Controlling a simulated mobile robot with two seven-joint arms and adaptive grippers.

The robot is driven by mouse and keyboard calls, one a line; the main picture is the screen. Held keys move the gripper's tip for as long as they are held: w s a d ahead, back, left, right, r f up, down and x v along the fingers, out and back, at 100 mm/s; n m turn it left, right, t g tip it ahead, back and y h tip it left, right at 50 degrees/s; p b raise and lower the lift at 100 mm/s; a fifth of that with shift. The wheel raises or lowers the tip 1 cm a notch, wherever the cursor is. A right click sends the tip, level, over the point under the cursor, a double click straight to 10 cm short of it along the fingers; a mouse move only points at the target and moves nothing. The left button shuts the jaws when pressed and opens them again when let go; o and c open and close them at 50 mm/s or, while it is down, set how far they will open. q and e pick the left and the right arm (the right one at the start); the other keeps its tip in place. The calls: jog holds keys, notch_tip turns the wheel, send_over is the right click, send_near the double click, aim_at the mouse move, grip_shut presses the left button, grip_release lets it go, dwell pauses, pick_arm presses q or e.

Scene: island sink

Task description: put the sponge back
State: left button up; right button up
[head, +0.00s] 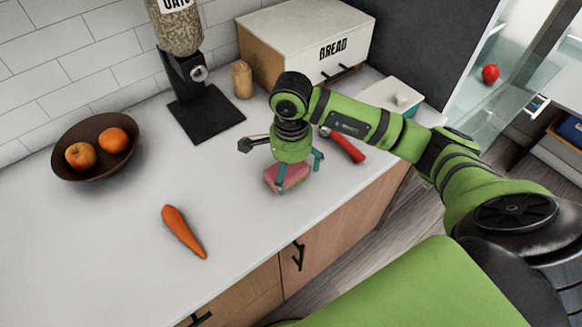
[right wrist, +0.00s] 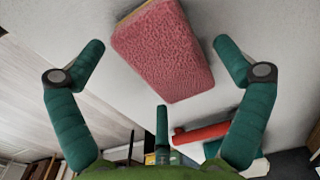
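The sponge (head: 291,175) is a pink block lying on the white counter near its front edge. In the right wrist view the sponge (right wrist: 163,50) shows its pink face and a thin yellowish edge. My right gripper (head: 296,172) is above the sponge, pointing down, with its fingers around it. In the right wrist view my right gripper's fingers (right wrist: 160,52) are spread to both sides of the sponge, with gaps between them and it. My left gripper is not in view.
A red-handled object (head: 346,146) lies right of the gripper, near a pale box (head: 393,97). A bread box (head: 306,38), a brown shaker (head: 242,79) and an oats dispenser (head: 187,75) stand behind. A fruit bowl (head: 72,166) and a carrot (head: 184,231) are at left; counter between is clear.

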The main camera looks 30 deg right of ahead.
aim_at(291, 170)
jog(key=shift+r, duration=0.1)
jog(key=shift+r, duration=0.2)
notch_tip(291, 170, up, 6)
jog(key=shift+w+r+b, duration=0.1)
jog(key=shift+r+b, duration=0.05)
jog(key=shift+b, duration=1)
jog(key=shift+r, duration=2.75)
